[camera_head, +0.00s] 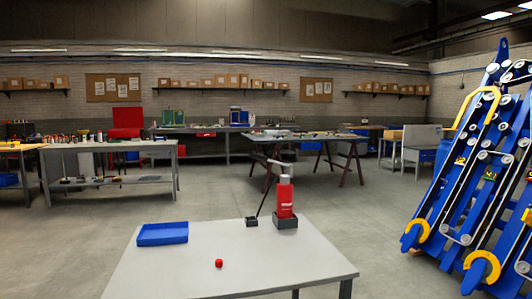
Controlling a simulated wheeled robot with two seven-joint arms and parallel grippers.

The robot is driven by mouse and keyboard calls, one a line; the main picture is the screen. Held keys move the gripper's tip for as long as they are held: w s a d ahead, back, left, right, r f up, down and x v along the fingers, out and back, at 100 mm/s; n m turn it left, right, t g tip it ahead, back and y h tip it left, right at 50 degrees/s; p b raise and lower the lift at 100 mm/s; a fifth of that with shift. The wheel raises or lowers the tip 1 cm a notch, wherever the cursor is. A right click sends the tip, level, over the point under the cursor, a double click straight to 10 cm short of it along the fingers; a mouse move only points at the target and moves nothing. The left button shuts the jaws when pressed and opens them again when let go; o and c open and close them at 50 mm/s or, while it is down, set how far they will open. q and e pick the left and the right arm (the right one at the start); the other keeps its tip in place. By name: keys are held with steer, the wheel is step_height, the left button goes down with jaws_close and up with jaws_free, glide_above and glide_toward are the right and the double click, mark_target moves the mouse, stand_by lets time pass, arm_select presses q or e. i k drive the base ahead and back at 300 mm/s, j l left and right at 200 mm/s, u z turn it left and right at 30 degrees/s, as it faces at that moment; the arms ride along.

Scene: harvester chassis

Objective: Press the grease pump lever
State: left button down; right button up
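The grease pump (285,200) is a red cylinder standing upright in a dark block at the back right of the near table (195,275). Neither of my grippers is in view.
A blue tray (163,241) lies at the table's back left. A small red piece (219,263) lies near the middle. The rest of the tabletop is clear. A large blue and yellow machine frame (470,190) stands at right; workbenches are behind.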

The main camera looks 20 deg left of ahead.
mark_target(256, 156)
steer(key=i+l, duration=0.35)
steer(key=i, duration=0.15)
steer(key=i+l, duration=0.35)
steer(key=i, duration=0.2)
